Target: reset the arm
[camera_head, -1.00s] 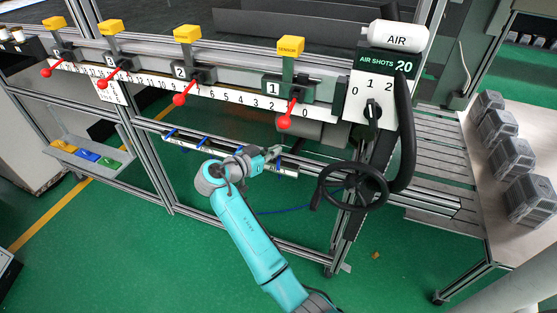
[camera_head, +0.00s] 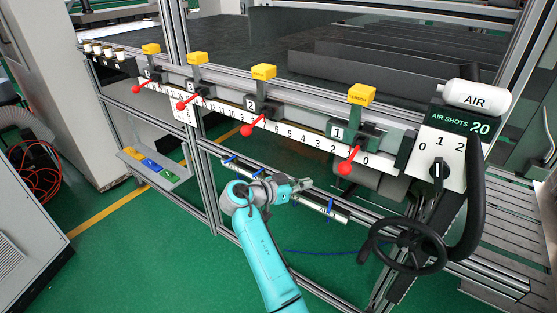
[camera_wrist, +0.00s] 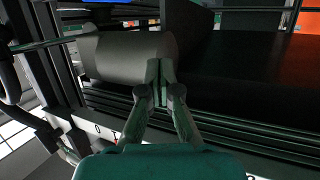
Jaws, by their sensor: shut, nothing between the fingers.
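My gripper (camera_head: 306,183) is in front of the machine frame, below the scale with the red-knobbed levers, and overlaps the rail with blue clips in the head view. Whether it touches that rail cannot be told. In the wrist view my gripper (camera_wrist: 163,92) has its two fingertips together with nothing held between them. A grey cylinder (camera_wrist: 118,56) lies behind the fingertips in that view; the gap to it is unclear. My teal arm reaches up from the bottom of the head view, bent at the wrist.
A white numbered scale (camera_head: 292,134) carries red-knobbed levers, such as the one at slide 1 (camera_head: 346,168). A black handwheel (camera_head: 408,246) and the air-shots panel (camera_head: 440,150) stand to the right. The clip rail (camera_head: 335,213) crosses behind the gripper. Green floor is open at lower left.

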